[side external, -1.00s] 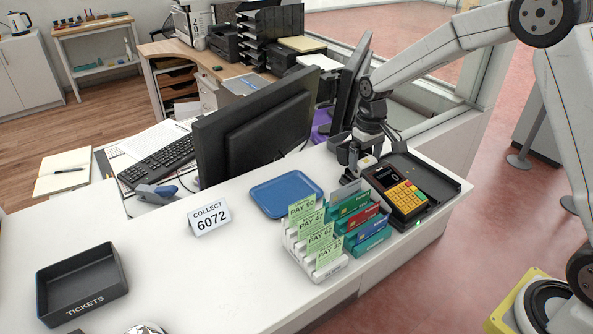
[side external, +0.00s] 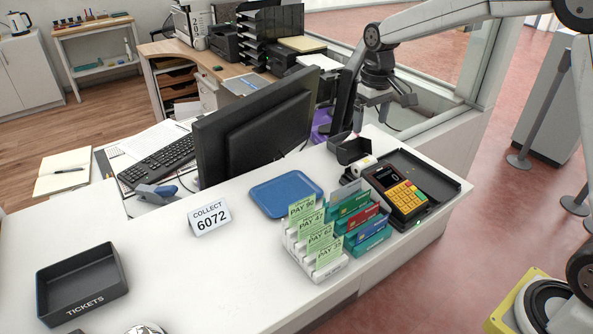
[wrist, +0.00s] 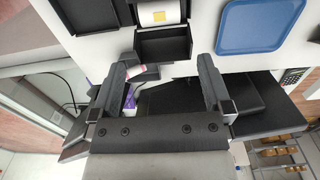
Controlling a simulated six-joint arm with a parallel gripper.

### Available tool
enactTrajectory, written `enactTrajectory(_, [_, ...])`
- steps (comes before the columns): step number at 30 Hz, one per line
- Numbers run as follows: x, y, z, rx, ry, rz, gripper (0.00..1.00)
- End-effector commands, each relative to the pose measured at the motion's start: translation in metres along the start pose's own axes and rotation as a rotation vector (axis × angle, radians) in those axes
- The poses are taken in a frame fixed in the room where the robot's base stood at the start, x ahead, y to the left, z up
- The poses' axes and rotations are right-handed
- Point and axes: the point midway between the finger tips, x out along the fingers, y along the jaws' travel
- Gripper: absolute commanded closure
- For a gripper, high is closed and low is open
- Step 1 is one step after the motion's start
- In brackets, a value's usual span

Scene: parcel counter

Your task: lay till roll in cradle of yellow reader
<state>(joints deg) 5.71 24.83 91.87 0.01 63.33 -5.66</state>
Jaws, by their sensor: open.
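The till roll (side external: 367,162), white with a yellow patch, lies at the reader's far end, beside the raised black lid (side external: 353,149). In the wrist view the roll (wrist: 160,13) sits between dark walls at the top edge, beyond the lid (wrist: 164,46); its upper part is cut off. My gripper (side external: 384,107) is open and empty, above and beyond the roll, apart from it. Its spread fingers (wrist: 161,85) show in the wrist view.
A rack of green slips and coloured cards (side external: 335,235) stands left of the reader. The blue tray (side external: 286,194) lies behind it. The monitor (side external: 255,125) stands close by on the left. The window frame (side external: 450,90) is near my gripper.

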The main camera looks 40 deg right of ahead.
Motion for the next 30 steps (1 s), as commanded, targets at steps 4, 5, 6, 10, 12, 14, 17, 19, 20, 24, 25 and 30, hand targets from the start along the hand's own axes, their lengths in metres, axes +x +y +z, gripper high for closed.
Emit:
enactTrajectory(4, [0.0,0.0,0.0,0.0,0.0,0.0,0.0])
enactTrajectory(5, [0.0,0.0,0.0,0.0,0.0,0.0,0.0])
enactTrajectory(6, [0.0,0.0,0.0,0.0,0.001,0.0,0.0])
enactTrajectory(10, [0.0,0.0,0.0,0.0,0.001,0.0,0.0])
enactTrajectory(12, [0.001,-0.001,0.001,0.0,0.002,0.0,0.0])
enactTrajectory(14, [0.002,-0.001,0.003,0.0,0.005,0.0,0.0])
enactTrajectory(17, [0.006,-0.004,0.009,0.0,0.012,0.001,0.0])
enactTrajectory(19, [0.01,-0.007,0.016,-0.001,0.021,0.002,0.0])
enactTrajectory(20, [0.012,-0.008,0.019,-0.001,0.027,0.002,0.0])
enactTrajectory(24, [0.025,-0.016,0.041,-0.002,0.056,0.004,0.0])
enactTrajectory(25, [0.028,-0.017,0.046,-0.002,0.063,0.005,0.0])
enactTrajectory(30, [0.047,-0.027,0.082,-0.002,0.107,0.006,0.0])
